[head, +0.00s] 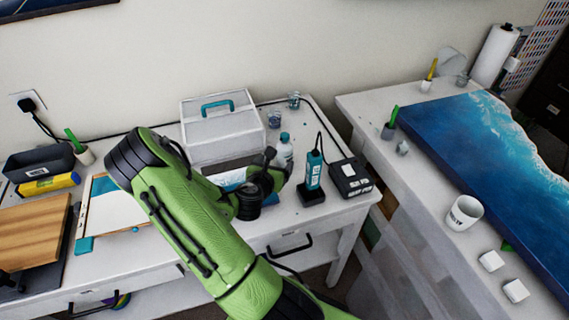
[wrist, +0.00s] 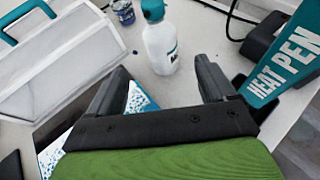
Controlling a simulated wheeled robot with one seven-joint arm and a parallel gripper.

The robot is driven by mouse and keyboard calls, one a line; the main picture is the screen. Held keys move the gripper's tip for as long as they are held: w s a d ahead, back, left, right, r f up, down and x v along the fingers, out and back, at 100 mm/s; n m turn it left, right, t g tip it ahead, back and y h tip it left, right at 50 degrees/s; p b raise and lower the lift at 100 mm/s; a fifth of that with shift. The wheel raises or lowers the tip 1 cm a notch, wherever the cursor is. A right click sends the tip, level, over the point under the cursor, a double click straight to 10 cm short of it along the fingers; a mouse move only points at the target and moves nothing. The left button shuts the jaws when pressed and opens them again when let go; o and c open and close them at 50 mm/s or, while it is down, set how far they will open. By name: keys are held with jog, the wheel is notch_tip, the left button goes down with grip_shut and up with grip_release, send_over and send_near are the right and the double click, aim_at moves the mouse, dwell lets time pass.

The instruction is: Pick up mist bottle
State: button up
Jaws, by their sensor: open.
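The mist bottle (head: 285,152) is white with a teal cap and stands upright on the white desk, behind my gripper in the head view. In the wrist view the mist bottle (wrist: 160,42) stands just beyond the fingertips, roughly centred between them, with a dark label on its side. My gripper (wrist: 158,82) is open and empty, its two dark fingers apart and not touching the bottle. In the head view my gripper (head: 275,165) is partly hidden by my green arm.
A teal heat pen (head: 313,170) stands close on the right, beside a black box (head: 350,178). A white case with a teal handle (head: 222,128) is on the left. Small cups (head: 294,100) stand behind the bottle. A blue resin table (head: 470,140) is at right.

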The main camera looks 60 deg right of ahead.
aim_at(283, 153)
jog(key=p+x, duration=0.3)
jog(key=x, duration=0.8)
jog(key=shift+s+r, duration=0.15)
jog(key=shift+r, duration=0.05)
jog(key=shift+c, duration=0.2)
